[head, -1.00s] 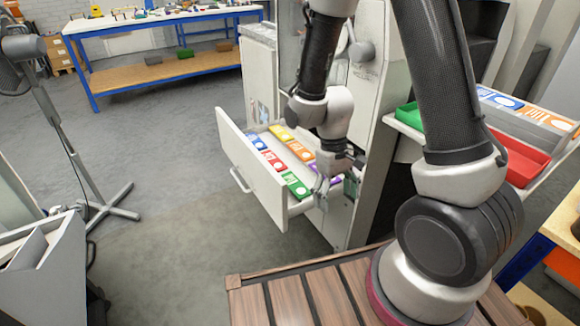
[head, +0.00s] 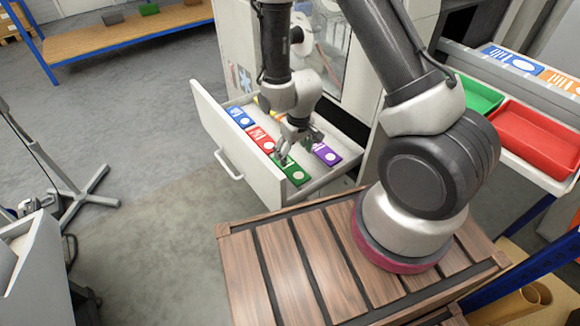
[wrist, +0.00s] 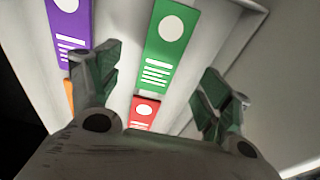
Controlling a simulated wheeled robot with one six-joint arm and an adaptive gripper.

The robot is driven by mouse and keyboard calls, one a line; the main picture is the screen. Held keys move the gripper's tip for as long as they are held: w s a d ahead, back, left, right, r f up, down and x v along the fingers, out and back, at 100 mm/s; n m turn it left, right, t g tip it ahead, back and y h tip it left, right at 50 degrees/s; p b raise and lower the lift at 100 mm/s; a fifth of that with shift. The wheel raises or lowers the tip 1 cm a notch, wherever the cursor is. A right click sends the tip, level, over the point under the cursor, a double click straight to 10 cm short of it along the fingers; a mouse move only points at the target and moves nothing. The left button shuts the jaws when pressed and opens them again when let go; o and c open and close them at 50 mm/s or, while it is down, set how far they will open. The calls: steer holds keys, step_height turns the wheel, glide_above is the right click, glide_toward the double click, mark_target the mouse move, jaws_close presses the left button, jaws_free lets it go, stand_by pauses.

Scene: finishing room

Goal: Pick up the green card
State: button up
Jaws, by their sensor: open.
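The green card (head: 294,174) lies flat in the open drawer (head: 216,118), at its near end, with a white dot and white lines on it. My gripper (head: 284,158) is just above the far part of the green card and hides some of it. In the wrist view the green card (wrist: 165,62) runs between the two spread, empty fingers of my gripper (wrist: 160,75). I cannot tell how high the fingertips are above it.
In the drawer, a red card (head: 262,138) and a blue card (head: 240,117) line up beyond the green one. A purple card (head: 326,153) lies to its right. Drawer walls stand close around. A slatted wooden top (head: 290,262) is nearer; red (head: 535,135) and green (head: 478,95) bins stand right.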

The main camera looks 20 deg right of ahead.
mark_target(291, 167)
steer(key=f, duration=0.6)
steer(key=shift+w+a+f, duration=0.2)
steer(key=shift+w+a, duration=0.05)
steer(key=shift+w, duration=0.1)
steer(key=c, duration=0.9)
